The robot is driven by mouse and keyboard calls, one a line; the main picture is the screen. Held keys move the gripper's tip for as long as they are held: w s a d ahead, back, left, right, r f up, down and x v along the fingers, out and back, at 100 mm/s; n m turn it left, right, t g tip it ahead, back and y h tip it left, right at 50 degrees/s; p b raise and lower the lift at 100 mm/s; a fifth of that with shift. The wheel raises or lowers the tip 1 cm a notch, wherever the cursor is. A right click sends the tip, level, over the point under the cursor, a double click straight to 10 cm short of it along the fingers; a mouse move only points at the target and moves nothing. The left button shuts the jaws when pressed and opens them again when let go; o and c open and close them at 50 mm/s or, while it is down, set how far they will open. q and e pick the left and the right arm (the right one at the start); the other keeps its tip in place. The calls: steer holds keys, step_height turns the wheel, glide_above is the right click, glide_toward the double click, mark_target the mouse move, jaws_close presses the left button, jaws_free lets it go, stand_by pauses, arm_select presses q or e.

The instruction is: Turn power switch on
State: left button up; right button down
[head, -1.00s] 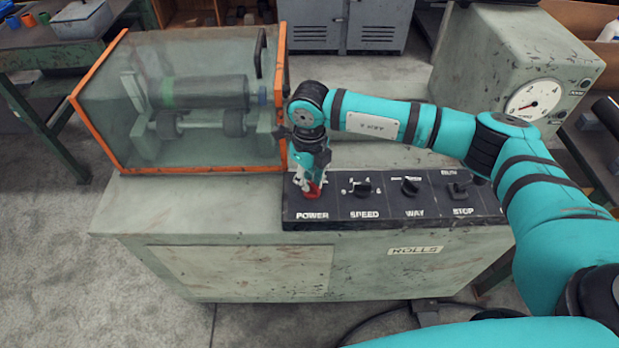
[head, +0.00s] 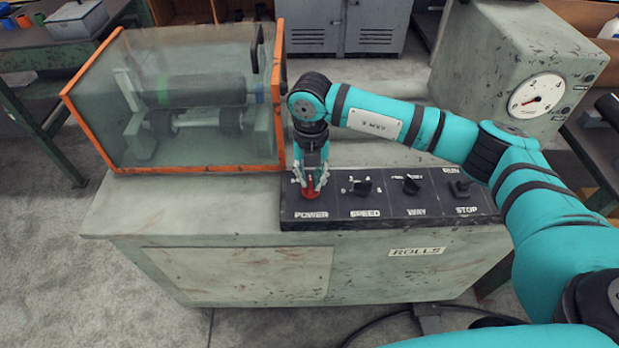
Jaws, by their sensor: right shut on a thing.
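The red power switch (head: 309,195) sits at the left end of the black control panel (head: 390,219), above the label POWER. My right gripper (head: 311,187) points down onto this switch and is shut on it. The fingers hide part of the switch, so its exact setting is hard to read. My left gripper is not in the head view.
The SPEED knob (head: 362,187), WAY knob (head: 411,186) and a STOP label lie to the right on the panel. An orange-framed clear guard (head: 190,100) over rollers stands just left of my gripper. A gauge box (head: 510,75) stands at the back right.

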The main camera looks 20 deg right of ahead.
steer(key=m, duration=0.4)
steer(key=shift+d+m, duration=0.15)
steer(key=shift+m, duration=0.15)
steer(key=m, duration=0.4)
steer(key=shift+s+d+m, duration=0.1)
steer(key=shift+s+m, duration=0.05)
steer(key=shift+m, duration=0.15)
steer(key=c, duration=1.4)
jaws_free()
steer(key=shift+o, duration=0.2)
steer(key=shift+r, duration=0.2)
step_height(320, 180, up, 12)
steer(key=shift+f, duration=0.15)
